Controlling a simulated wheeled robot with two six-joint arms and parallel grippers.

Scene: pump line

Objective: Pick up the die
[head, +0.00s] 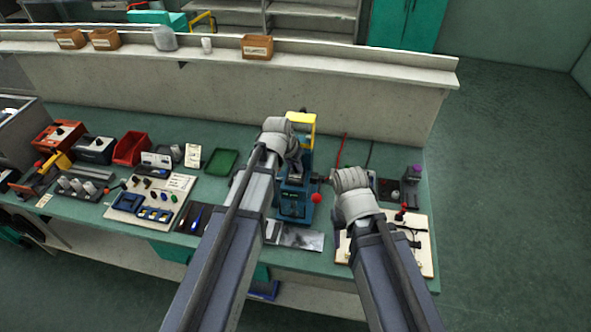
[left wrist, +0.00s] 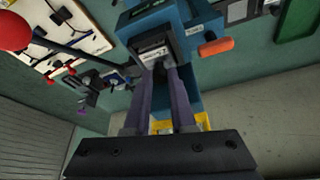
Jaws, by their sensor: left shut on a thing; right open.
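The blue press (head: 293,203) with a yellow top stands on the green bench in the head view. In the left wrist view, a grey labelled block that looks like the die (left wrist: 154,50) sits at the front of the blue press body (left wrist: 178,30). My left gripper (left wrist: 163,73) is shut on this block, with its two fingers at the block's near side.
A red ball knob (head: 316,197) stands at the press front, close to both arms. A pale board (head: 424,262) with a red-knobbed lever lies at right. A low wall (head: 390,105) runs behind.

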